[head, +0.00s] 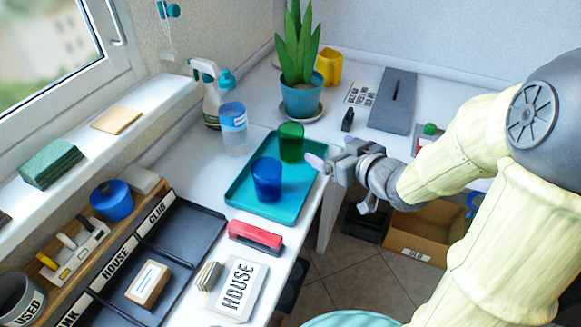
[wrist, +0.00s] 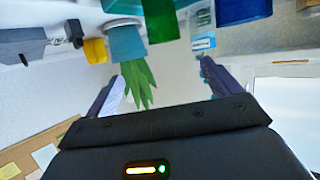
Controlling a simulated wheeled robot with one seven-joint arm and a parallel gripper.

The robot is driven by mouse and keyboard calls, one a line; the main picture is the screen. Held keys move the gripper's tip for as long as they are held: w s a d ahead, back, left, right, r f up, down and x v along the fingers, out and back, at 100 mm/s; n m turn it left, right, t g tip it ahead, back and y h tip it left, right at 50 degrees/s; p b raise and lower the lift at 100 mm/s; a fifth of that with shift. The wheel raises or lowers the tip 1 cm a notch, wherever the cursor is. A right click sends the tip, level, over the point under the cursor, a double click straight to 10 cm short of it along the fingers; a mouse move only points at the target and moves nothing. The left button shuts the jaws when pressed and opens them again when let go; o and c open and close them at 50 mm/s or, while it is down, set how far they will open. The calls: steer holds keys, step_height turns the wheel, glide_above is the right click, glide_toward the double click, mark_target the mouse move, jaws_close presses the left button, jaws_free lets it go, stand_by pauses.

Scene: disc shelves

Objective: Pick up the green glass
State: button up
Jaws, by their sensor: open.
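The green glass (head: 291,141) stands upright at the back of a teal tray (head: 236,197) in the head view. A blue glass (head: 267,180) stands in front of it on the same tray. My gripper (head: 318,163) is to the right of the green glass, near the tray's right edge, and apart from it. In the wrist view, which looks upside down, my gripper (wrist: 163,84) has its two fingers spread with nothing between them. The green glass (wrist: 160,20) shows at the top edge, partly cut off, beyond the fingers, with the blue glass (wrist: 243,10) to its right.
A potted plant (head: 300,95) stands behind the tray, with a yellow cup (head: 329,67) beside it. A bottle (head: 234,128) and a spray bottle (head: 210,97) stand at the back left. A red stapler-like object (head: 256,236) and a HOUSE sign (head: 238,286) lie in front.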

mark_target(291, 144)
steer(key=shift+s+a+f+y, duration=0.1)
steer(key=shift+a+f+y, duration=0.3)
steer(key=shift+f, duration=0.1)
steer(key=shift+r, duration=0.1)
steer(key=p+x, duration=0.4)
steer(key=x, duration=0.8)
steer(key=shift+p, duration=0.35)
steer(key=shift+w, duration=0.2)
